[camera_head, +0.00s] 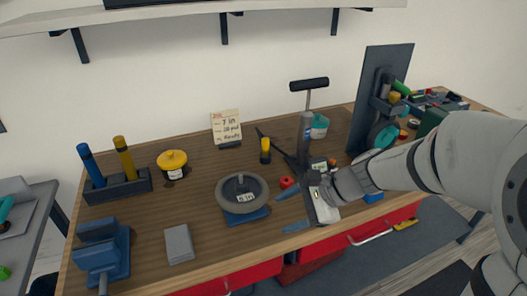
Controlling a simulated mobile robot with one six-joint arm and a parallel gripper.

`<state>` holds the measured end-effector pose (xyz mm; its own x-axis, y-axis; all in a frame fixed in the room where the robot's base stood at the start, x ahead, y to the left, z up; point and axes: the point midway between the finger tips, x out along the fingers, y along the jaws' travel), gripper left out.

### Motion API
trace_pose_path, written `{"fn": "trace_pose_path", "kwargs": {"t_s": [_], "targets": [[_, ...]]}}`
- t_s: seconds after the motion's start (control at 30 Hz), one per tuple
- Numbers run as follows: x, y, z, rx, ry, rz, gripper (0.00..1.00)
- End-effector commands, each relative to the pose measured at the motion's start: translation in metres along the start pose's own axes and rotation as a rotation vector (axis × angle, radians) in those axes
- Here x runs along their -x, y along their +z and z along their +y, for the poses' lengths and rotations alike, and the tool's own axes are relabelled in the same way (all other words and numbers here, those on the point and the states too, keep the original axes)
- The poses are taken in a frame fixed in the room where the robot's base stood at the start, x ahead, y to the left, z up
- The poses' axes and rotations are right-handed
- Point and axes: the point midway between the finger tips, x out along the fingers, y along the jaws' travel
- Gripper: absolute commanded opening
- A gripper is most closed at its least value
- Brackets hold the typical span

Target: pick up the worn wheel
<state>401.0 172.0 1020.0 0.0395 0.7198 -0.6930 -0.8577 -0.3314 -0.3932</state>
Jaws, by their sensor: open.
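A dark grey wheel (221,205) lies flat on the wooden bench, left of my gripper. It rests over a blue base (248,216) that shows at its front edge. A dark hub piece and a small white label with unclear writing show in its middle. I cannot read from here whether its tread is worn. My gripper (291,211) is open and empty. Its two blue fingers point left toward the wheel, with a gap between their tips and the wheel. My arm comes in from the right and hides part of the bench.
A scooter-like handlebar (309,84) stands behind. A yellow-lidded pot (172,160), a grey block (179,244) and a blue vise (102,247) are at left. A dark upright panel (372,75) stands at right.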

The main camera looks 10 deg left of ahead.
Motion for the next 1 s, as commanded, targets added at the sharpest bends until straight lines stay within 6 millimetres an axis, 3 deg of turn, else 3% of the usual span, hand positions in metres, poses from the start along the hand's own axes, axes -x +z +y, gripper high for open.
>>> {"fn": "trace_pose_path", "kwargs": {"t_s": [0.1, 0.3, 0.47, 1.0], "targets": [[-0.024, -0.002, -0.042, -0.286, -0.105, -0.138, 0.57], [-0.043, -0.012, -0.088, -0.589, -0.222, -0.281, 0.57], [-0.051, -0.015, -0.101, -0.669, -0.253, -0.32, 0.57], [-0.115, -0.001, -0.12, -0.669, -0.253, -0.32, 0.57]]}}
